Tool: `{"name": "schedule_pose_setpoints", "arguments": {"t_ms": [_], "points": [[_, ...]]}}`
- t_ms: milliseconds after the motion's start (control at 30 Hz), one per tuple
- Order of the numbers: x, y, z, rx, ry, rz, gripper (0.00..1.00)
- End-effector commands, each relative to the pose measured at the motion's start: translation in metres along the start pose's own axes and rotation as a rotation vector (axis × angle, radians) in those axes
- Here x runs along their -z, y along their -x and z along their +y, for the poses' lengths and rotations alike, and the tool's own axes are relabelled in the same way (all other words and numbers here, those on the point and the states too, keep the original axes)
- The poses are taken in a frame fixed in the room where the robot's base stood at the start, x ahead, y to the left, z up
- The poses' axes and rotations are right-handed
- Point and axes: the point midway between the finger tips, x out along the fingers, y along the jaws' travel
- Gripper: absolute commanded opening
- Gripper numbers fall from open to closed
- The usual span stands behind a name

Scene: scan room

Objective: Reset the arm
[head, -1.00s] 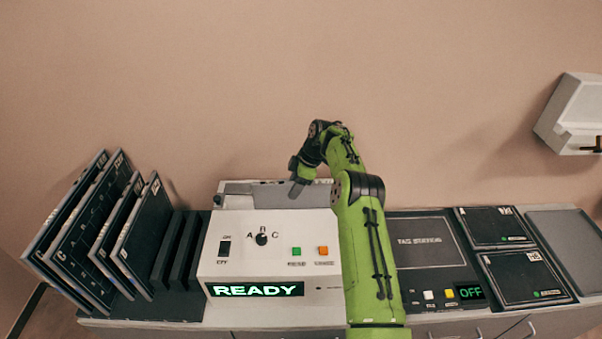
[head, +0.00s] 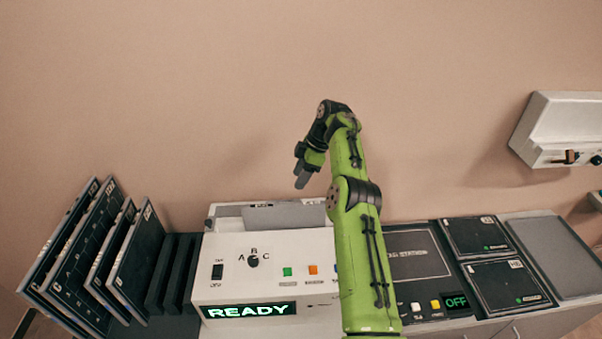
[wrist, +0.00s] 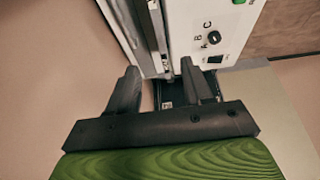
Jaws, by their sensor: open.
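My green arm reaches up in front of the counter in the head view. My gripper (head: 301,182) points downward above the back of the white reader machine (head: 222,258). In the wrist view my gripper (wrist: 160,90) has its two dark fingers spread apart with nothing between them. The side of the machine (wrist: 225,18), with its A-B-C knob (wrist: 213,38), shows beyond the fingers. The machine's display (head: 248,310) reads READY. My arm hides part of the machine's right side.
Several dark plates (head: 85,250) stand tilted in a rack at the left. A tag station (head: 418,255) with an OFF display (head: 456,301) is at the right, beside two flat dark plates and a grey tray (head: 553,255). A white box (head: 560,130) hangs on the wall.

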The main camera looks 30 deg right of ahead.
Motion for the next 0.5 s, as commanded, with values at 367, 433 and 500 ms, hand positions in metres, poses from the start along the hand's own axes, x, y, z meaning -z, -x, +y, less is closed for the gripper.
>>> {"name": "schedule_pose_setpoints", "arguments": {"t_ms": [367,433,500], "points": [[0.004,0.002,-0.001,-0.002,0.0,-0.004,0.5],[0.021,0.011,-0.004,-0.008,-0.007,-0.019,0.5],[0.049,0.028,-0.015,-0.023,-0.032,-0.051,0.5]]}}
